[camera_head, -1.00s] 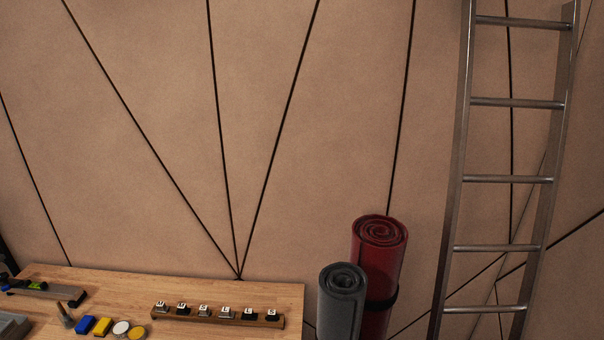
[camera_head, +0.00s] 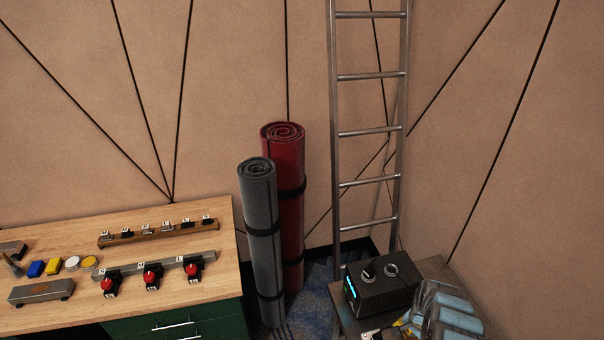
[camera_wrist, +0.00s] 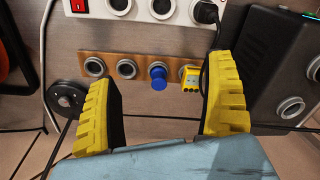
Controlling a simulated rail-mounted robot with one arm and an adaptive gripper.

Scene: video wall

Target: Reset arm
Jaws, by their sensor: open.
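My gripper (camera_wrist: 165,100) shows in the wrist view, its two yellow ridged fingers spread wide apart with nothing held between them. Its blue-grey body fills the bottom of that view. Beyond the fingers, apparently behind the gap, is a wooden strip (camera_wrist: 142,66) with round metal sockets, a blue knob (camera_wrist: 158,77) and a small yellow plug-like device (camera_wrist: 190,77). In the head view, light-blue parts of my arm are at the bottom right, partly cut off by the edge; the fingers are not clear there.
In the wrist view, a white power strip (camera_wrist: 155,8) and a black box (camera_wrist: 284,65) lie close to the fingers. In the head view, a black box (camera_head: 383,288) stands near my arm. Two rolled mats, red (camera_head: 283,150) and grey (camera_head: 259,205), and a ladder (camera_head: 369,131) stand by the wall.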

